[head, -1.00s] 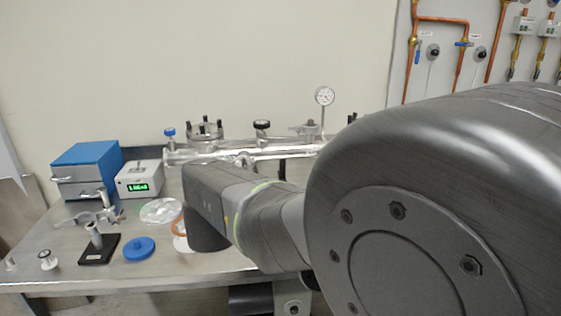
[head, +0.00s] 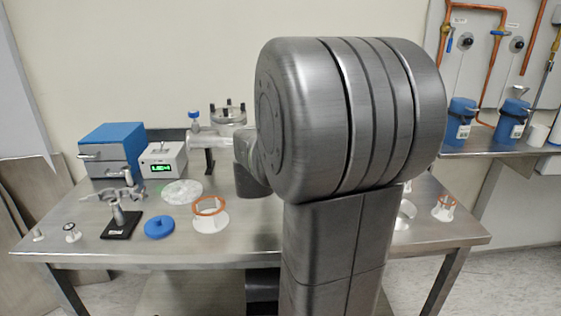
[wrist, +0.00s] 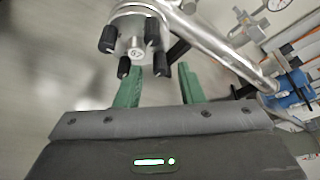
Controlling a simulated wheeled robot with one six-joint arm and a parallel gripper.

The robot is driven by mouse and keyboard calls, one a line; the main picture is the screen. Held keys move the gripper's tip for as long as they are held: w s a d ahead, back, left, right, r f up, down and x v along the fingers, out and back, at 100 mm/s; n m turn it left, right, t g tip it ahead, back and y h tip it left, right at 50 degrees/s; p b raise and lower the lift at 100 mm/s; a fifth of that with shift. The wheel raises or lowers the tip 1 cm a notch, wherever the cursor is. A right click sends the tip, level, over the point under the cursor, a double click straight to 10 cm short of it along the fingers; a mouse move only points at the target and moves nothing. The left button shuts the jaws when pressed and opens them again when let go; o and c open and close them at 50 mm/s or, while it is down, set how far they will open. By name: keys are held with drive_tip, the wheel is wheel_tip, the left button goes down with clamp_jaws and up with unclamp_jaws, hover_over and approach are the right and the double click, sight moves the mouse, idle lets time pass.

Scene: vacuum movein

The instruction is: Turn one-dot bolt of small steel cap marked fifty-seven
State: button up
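A small round steel cap (wrist: 135,27) is at the top of the wrist view, with several black-knobbed bolts around its rim and a pin with a number tag at its middle. Whether a fingertip touches a bolt knob I cannot tell. In the head view, a steel flange (head: 228,115) with black bolts stands at the end of the tube on the bench; my arm hides my gripper there.
The steel bench (head: 95,240) carries a blue drawer box (head: 112,143), a display unit (head: 163,160), a blue disc (head: 159,228), and a white ring stand with an orange ring (head: 209,215). Blue bottles (head: 460,122) stand on a right shelf. My arm hides the bench's middle.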

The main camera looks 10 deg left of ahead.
drive_tip(key=shift+w, duration=0.3)
clamp_jaws()
drive_tip(key=shift+f, duration=0.1)
